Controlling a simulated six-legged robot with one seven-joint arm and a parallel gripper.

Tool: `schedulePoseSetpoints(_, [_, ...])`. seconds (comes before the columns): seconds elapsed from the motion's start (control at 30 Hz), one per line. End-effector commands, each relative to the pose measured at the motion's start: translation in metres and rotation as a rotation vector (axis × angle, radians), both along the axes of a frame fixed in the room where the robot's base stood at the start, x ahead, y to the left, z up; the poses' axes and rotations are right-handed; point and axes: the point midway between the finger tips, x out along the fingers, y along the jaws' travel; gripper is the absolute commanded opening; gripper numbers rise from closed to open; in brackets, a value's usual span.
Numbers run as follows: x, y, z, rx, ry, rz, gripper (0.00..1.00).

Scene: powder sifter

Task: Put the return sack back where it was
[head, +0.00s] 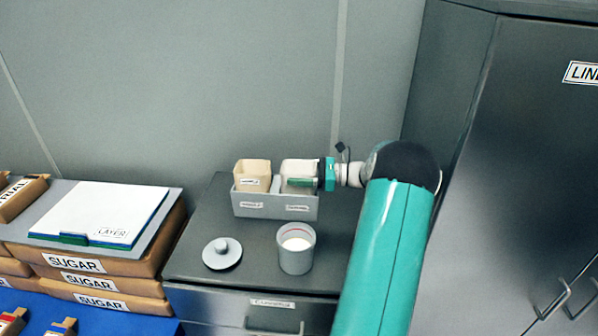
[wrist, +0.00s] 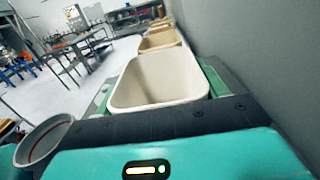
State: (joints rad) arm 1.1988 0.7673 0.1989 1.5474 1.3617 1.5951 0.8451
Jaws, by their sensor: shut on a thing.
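A pale, open-topped sack (head: 299,167) is at the right half of a grey two-place holder (head: 275,207) on the dark cabinet top. My gripper (head: 301,182) reaches in from the right and is shut on this sack, with green fingers along its sides. In the wrist view the pale sack (wrist: 160,78) stands upright between the fingers, its mouth open. Its base is hidden, so I cannot tell whether it is fully seated. A tan sack (head: 252,172) stands in the left place. The small labels are unreadable, so I cannot confirm which is the return sack.
A grey cup (head: 296,257) with white powder stands in front of the holder. A round knobbed lid (head: 222,253) lies left of the cup. Stacked sugar sacks (head: 98,283) are at left; a tall dark cupboard (head: 520,170) is at right. The wall is close behind.

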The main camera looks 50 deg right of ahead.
Motion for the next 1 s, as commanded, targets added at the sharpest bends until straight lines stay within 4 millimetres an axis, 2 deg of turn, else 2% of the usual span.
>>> schedulePoseSetpoints(0.7, [-0.001,0.001,-0.02,0.005,0.012,-0.001,0.25])
schedulePoseSetpoints(0.97, [-0.001,0.001,-0.021,0.002,0.013,-0.002,0.25])
schedulePoseSetpoints(1.0, [-0.001,0.001,-0.021,0.002,0.013,-0.002,0.75])
